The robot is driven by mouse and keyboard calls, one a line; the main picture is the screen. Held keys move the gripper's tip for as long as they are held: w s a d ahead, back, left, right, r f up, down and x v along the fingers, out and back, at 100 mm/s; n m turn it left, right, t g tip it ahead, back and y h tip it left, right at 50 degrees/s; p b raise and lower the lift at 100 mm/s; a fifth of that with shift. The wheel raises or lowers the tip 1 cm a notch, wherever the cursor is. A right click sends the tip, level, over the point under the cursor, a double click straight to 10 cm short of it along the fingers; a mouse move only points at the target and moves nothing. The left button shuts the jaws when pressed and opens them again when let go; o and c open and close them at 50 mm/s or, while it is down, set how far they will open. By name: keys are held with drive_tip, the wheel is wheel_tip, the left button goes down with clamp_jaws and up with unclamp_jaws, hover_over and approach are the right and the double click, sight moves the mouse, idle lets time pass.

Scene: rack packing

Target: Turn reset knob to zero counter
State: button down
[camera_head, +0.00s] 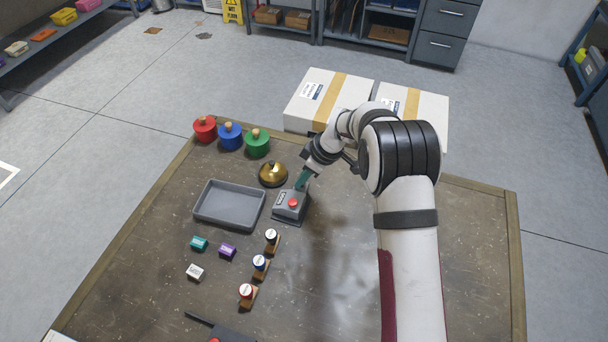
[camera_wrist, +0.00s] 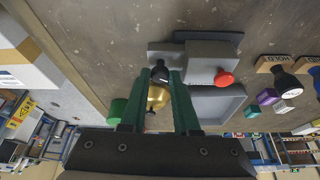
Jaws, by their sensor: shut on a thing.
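The counter (camera_head: 288,213) is a grey box with a red button (camera_head: 292,203) on top, on the table right of the tray. It also shows in the wrist view (camera_wrist: 196,65), with the red button to the right. My gripper (camera_head: 302,181) reaches down at the counter's far side. In the wrist view its two green fingers (camera_wrist: 160,77) are shut on the black reset knob (camera_wrist: 160,72) at the counter's side. The knob's turn angle cannot be read, and the fingers hide its sides. The counter's digits are too small to read.
A brass bell (camera_head: 272,174) stands close to my gripper. The grey tray (camera_head: 206,215) lies left of the counter. Several stamps (camera_head: 260,265) stand in front. Red, blue and green jars (camera_head: 230,137) and white boxes (camera_head: 322,98) are at the back. The table's right side is clear.

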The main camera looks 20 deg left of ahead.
drive_tip(key=shift+m, duration=0.3)
drive_tip(key=m, duration=0.2)
drive_tip(key=m+t, duration=0.2)
drive_tip(key=m, duration=0.1)
drive_tip(key=shift+s+a+m+h, duration=0.1)
drive_tip(key=shift+s+m+h, duration=0.2)
drive_tip(key=shift+h, duration=0.1)
drive_tip(key=m+t+h, duration=0.1)
drive_tip(key=m, duration=0.5)
drive_tip(key=shift+a+t+h, duration=0.2)
drive_tip(key=shift+t+h, duration=0.2)
drive_tip(key=c, duration=0.9)
unclamp_jaws()
drive_tip(key=shift+c, duration=0.2)
drive_tip(key=v, duration=1.6)
